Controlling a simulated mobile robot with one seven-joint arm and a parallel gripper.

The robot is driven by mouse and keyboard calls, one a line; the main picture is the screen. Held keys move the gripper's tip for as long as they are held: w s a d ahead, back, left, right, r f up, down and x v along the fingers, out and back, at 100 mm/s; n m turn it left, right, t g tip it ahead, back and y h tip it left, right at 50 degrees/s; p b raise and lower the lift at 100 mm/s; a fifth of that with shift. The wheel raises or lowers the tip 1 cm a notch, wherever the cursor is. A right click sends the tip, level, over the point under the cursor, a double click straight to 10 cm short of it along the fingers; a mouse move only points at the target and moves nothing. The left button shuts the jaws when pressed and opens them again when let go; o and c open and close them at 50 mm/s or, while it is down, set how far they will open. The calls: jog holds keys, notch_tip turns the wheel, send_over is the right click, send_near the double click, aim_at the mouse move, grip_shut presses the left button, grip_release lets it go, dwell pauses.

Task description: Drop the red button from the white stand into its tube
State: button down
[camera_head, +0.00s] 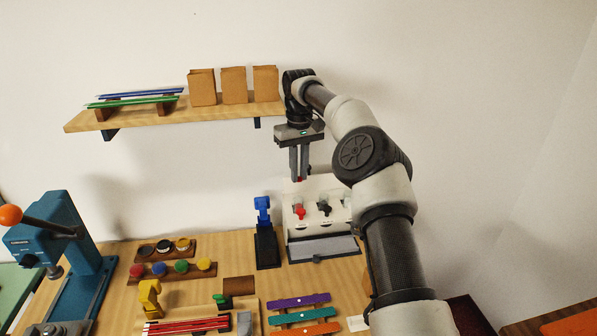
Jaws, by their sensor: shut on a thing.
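My gripper (300,176) points down just above the top of the white box-like stand (337,190) at the back of the counter. Its fingers are shut on a small red thing, the red button (299,180), of which only a speck shows at the fingertips. On the stand's front are a red piece (300,213) and a black piece (324,209), with pale, clear-looking parts around them that may be tubes. Whether the button touches the stand's top is too small to tell. My arm hides the stand's right end.
A wooden shelf (150,118) with paper bags (234,85) is left of my wrist. A blue-and-black device (265,235) stands beside the white stand. A grey tray (325,248) lies before it. Racks of coloured rounds (181,266) and a blue press (62,245) stand left.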

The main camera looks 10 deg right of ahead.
aim_at(299, 188)
jog(key=shift+w+f, duration=0.1)
jog(key=shift+w, duration=0.2)
jog(key=shift+f, duration=3.2)
jog(key=c, duration=1.6)
grip_release()
jog(key=shift+c, duration=0.2)
notch_tip(299, 188, up, 8)
jog(key=shift+s+f, duration=0.1)
jog(key=shift+f, duration=0.1)
